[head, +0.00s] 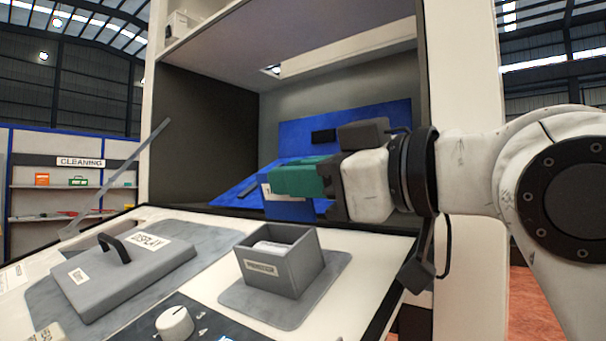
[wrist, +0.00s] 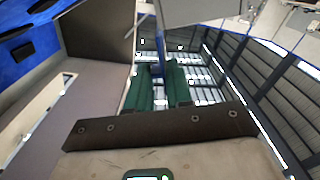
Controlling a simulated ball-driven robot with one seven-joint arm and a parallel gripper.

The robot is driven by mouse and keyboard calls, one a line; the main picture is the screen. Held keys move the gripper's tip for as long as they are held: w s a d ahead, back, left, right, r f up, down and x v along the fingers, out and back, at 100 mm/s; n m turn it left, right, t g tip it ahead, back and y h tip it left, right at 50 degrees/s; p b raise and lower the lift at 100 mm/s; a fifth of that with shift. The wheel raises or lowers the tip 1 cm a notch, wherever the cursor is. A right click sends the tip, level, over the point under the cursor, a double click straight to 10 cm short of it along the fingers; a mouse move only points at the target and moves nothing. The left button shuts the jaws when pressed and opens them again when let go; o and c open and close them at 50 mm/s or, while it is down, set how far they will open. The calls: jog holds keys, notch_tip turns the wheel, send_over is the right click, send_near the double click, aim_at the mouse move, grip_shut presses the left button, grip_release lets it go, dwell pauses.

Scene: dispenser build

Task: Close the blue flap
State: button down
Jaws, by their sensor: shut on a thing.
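My gripper (head: 290,180), with green fingers, reaches from the right into the front of the open cabinet bay. It is shut on a blue panel, seemingly the blue flap (head: 290,210), which has a white label and hangs just below the fingers. In the wrist view a thin blue edge of the flap (wrist: 158,45) shows between the green fingers of my gripper (wrist: 157,80). The fingers hide part of the flap, and I cannot see its hinge.
A blue back panel (head: 390,122) with a dark handle stands inside the bay. A slanted blue panel (head: 238,190) lies left of my gripper. Below are a grey open box (head: 277,282) and a grey lid (head: 120,270) labelled DISPLAY. The left of the bay is free.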

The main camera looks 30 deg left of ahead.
aim_at(275, 252)
jog(key=shift+s+f+n, duration=0.15)
jog(key=shift+s+n, duration=0.3)
jog(key=shift+n, duration=0.75)
jog(key=n, duration=0.1)
jog(key=s+f+n, duration=0.1)
jog(key=n, duration=0.1)
jog(key=shift+s+n, duration=0.15)
jog(key=shift+n, duration=0.15)
jog(key=n, duration=0.1)
jog(key=s+f+n+b, duration=0.1)
jog(key=n, duration=0.1)
jog(key=shift+s+f+n+b, duration=0.15)
jog(key=shift+f+n+b, duration=0.15)
jog(key=shift+n, duration=0.5)
jog(key=shift+s+f+n+b, duration=0.1)
jog(key=shift+f+n+b, duration=0.15)
jog(key=shift+n, duration=0.55)
jog(key=c, duration=1.1)
grip_release()
jog(key=shift+c, duration=0.2)
jog(key=shift+o, duration=0.2)
jog(key=shift+s, duration=0.1)
jog(key=shift+a+f, duration=0.1)
